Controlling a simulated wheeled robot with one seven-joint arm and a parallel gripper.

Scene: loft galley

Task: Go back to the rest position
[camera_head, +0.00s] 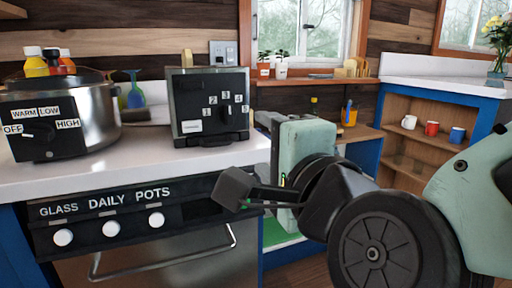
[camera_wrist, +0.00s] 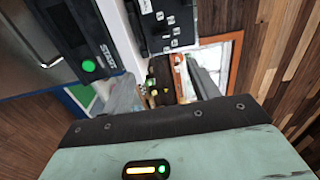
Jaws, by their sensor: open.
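My gripper (camera_wrist: 162,92) shows in the wrist view, with its two grey fingers spread apart and nothing seen between them. In the head view my arm reaches in from the right, over the floor in front of the counter. My gripper is apart from the counter items, but its fingertips are hard to make out in the head view.
A white counter (camera_head: 150,158) holds a silver cooker (camera_head: 90,125) and a black dial box (camera_head: 209,105). An oven (camera_head: 160,245) is below. A blue shelf unit (camera_head: 410,135) with several mugs stands right. The wrist view shows a START panel (camera_wrist: 78,40).

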